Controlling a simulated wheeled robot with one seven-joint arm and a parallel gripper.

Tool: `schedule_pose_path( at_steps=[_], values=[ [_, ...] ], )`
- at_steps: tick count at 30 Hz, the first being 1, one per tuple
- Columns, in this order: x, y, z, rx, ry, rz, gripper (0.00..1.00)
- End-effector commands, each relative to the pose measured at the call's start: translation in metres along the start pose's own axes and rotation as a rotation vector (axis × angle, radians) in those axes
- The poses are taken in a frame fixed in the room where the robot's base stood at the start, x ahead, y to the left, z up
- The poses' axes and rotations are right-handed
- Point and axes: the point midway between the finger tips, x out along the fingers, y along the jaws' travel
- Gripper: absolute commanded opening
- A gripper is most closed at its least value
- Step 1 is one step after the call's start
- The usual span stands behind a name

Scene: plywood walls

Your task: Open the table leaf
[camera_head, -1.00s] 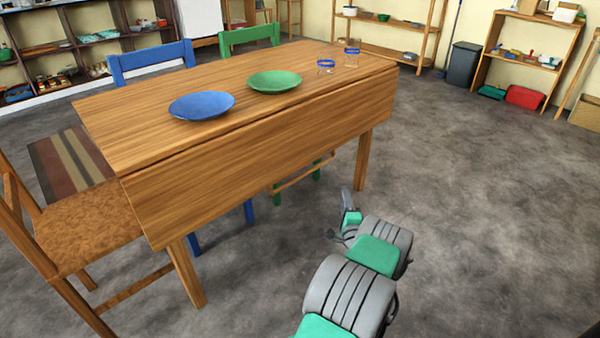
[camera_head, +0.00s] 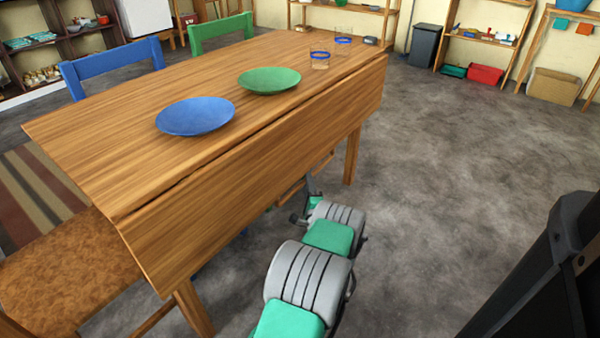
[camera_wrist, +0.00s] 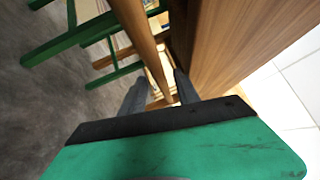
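The wooden table (camera_head: 130,115) stands at left and centre in the head view. Its leaf (camera_head: 260,170) hangs down along the near long side. In the wrist view the leaf (camera_wrist: 245,40) appears as a broad wooden panel at upper right. My gripper (camera_head: 303,208) is low beside the leaf's lower edge, its tips partly hidden in the head view. In the wrist view my gripper (camera_wrist: 160,92) has its two dark fingers apart. A wooden bar (camera_wrist: 140,35) of the table runs beyond them. I cannot tell whether either finger touches wood.
A blue plate (camera_head: 195,117), a green plate (camera_head: 269,80) and two blue-banded glasses (camera_head: 320,60) (camera_head: 343,45) stand on the tabletop. A blue chair (camera_head: 112,65) and a green chair (camera_head: 220,30) are behind the table. A brown chair (camera_head: 65,265) is at left. Grey floor at right is open.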

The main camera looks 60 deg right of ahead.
Motion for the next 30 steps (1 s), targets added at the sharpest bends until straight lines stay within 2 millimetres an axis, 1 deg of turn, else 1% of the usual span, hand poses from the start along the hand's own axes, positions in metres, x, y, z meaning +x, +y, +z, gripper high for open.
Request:
schedule_pose_path(
  at_steps=[1,4,6,9,12,18,30],
  values=[
    [0.01,0.001,0.0,-0.004,-0.001,-0.003,0.38],
    [0.03,0.002,-0.002,-0.004,0.001,-0.003,0.38],
    [0.041,0.002,-0.003,-0.004,0.002,-0.003,0.38],
    [0.052,0.002,-0.002,-0.002,0.003,-0.001,0.38],
    [0.057,0.0,-0.002,-0.001,0.004,-0.001,0.38],
    [0.057,0.0,-0.001,0.0,0.002,-0.001,0.37],
    [0.057,0.0,0.0,0.0,0.001,0.0,0.04]
  ],
)
